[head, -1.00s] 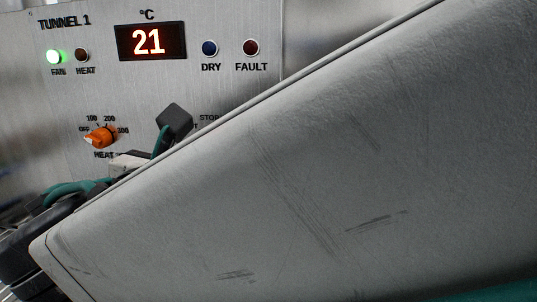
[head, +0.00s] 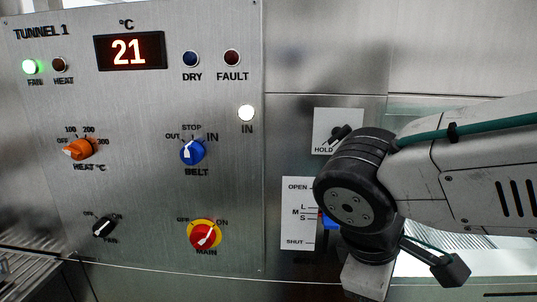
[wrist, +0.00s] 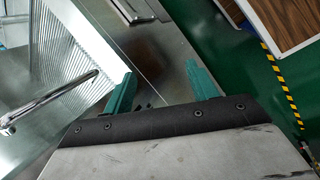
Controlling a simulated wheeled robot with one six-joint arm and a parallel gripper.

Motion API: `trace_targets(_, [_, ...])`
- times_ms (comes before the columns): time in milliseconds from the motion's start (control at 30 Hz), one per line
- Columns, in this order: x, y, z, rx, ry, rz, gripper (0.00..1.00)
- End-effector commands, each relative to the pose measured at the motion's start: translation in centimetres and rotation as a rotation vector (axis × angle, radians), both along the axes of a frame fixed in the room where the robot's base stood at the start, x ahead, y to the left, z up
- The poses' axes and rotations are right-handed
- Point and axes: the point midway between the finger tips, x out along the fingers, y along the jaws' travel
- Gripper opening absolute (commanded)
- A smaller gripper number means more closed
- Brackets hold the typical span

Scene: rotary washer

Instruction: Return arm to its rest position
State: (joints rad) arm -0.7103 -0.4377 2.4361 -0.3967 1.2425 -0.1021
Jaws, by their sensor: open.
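My arm (head: 460,180) stands folded at the right of the head view, in front of the right part of the machine front. My gripper (wrist: 160,72) shows in the wrist view, with two green fingers spread apart and nothing between them. Its fingers do not clearly show in the head view. The control panel (head: 225,215) is at the left of the head view, apart from my arm. Its blue belt knob (head: 193,152), orange heat knob (head: 78,149) and red main switch (head: 204,235) are all uncovered.
A hold switch plate (head: 325,140) and an open/shut scale plate (head: 293,240) sit close to my arm, partly hidden by it. The wrist view shows a curved metal pipe (wrist: 50,98), a wooden-topped surface (wrist: 285,20) and green floor with a yellow-black stripe (wrist: 278,80).

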Motion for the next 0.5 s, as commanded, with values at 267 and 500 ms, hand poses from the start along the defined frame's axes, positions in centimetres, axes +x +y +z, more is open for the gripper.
trace_targets(267, [-4.1,-5.6,-0.7,0.334,0.026,-0.605,0.58])
trace_targets(500, [-5.3,-9.3,0.0,0.442,-0.056,-0.863,0.58])
